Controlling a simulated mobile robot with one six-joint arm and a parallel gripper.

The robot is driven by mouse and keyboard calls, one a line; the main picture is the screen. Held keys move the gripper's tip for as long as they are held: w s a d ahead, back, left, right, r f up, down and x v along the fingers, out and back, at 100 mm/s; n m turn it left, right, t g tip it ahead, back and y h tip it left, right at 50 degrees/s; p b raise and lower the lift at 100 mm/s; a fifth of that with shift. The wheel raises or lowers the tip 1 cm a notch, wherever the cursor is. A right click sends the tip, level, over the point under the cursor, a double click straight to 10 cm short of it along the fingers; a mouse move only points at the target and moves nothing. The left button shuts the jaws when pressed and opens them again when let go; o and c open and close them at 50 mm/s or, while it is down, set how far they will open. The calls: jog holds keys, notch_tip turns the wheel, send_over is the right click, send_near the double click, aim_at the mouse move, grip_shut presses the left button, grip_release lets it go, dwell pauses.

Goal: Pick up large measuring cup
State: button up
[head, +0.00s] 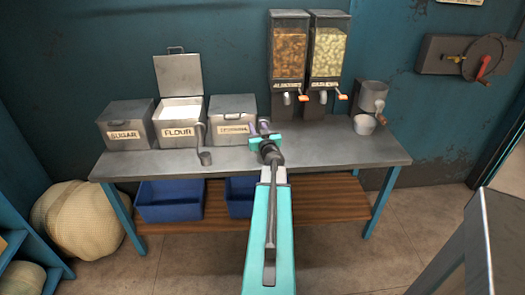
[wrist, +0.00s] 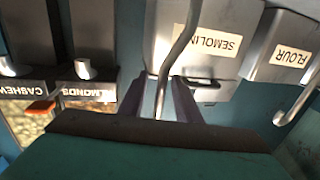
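My gripper (head: 265,124) is at the right end of the semolina box, above the table's back half. In the wrist view, which is upside down, its two dark fingers (wrist: 163,92) stand apart. A thin curved metal rod (wrist: 182,40), like a cup's handle, runs between them, with a gap seeming to show beside it. Its cup end is out of the wrist view and hidden in the head view. I cannot tell which is the large measuring cup.
Sugar (head: 126,125), open flour (head: 180,121) and semolina (head: 232,118) boxes stand left on the table (head: 340,152). Almond (head: 289,50) and cashew (head: 328,50) dispensers stand behind my gripper. A grinder with a pale cup (head: 364,125) is at right. The table's front right is clear.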

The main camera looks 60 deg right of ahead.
grip_shut()
dwell(0.4)
jog(key=s+a+r, duration=0.1)
jog(key=s+r, duration=0.1)
jog(key=s, duration=0.6)
jog(key=s+a+r+p, duration=0.1)
jog(key=s+r, duration=0.2)
jog(key=s, duration=0.4)
jog(key=shift+s+a+p, duration=0.3)
jog(key=shift+s+a, duration=0.1)
